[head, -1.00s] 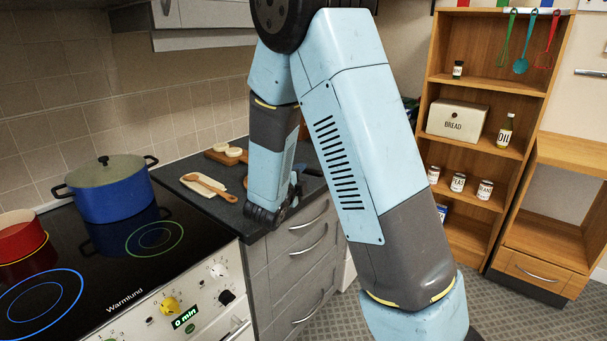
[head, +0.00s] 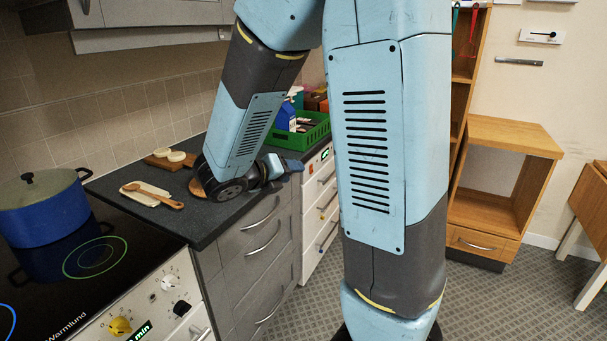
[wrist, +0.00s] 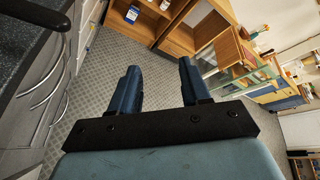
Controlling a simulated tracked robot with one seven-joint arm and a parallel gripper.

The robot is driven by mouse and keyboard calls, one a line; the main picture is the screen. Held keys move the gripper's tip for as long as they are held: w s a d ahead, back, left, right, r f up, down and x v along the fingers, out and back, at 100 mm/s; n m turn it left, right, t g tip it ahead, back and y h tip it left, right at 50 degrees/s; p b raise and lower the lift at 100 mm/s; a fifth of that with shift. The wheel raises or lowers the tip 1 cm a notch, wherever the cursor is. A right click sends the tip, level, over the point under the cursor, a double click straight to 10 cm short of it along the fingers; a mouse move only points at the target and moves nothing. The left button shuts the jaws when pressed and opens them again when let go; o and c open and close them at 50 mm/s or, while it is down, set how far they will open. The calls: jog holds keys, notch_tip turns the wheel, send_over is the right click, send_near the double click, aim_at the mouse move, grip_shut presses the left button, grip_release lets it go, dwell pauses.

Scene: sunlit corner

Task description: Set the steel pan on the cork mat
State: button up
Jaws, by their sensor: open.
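I see no steel pan in these views. A round brown disc (head: 197,188), possibly the cork mat, lies on the dark counter, partly hidden behind my wrist; I cannot tell its material. My gripper (head: 287,168) is beside the front edge of the counter, partly hidden in the head view. In the wrist view my gripper (wrist: 158,75) is open, with its two blue fingers apart and nothing between them but floor beyond.
A blue lidded pot (head: 40,210) stands on the black hob (head: 95,255). A wooden spoon (head: 152,196) on a pale rest, a wooden board (head: 170,162) and a green crate (head: 300,137) are on the counter. The patterned floor (head: 520,300) at right is clear.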

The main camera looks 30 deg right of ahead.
jog(key=s+d+r+m+g+y, duration=0.1)
jog(key=s+r+m+g+y, duration=0.15)
jog(key=s+m, duration=0.5)
jog(key=s+d+r+m+g+y, duration=0.1)
jog(key=s+d+m+g+y, duration=0.3)
jog(key=m, duration=0.6)
jog(key=s+a+r+m+t+y, duration=0.6)
jog(key=a+m, duration=0.3)
jog(key=m, duration=0.6)
jog(key=shift+s+a, duration=0.2)
jog(key=shift+s, duration=0.55)
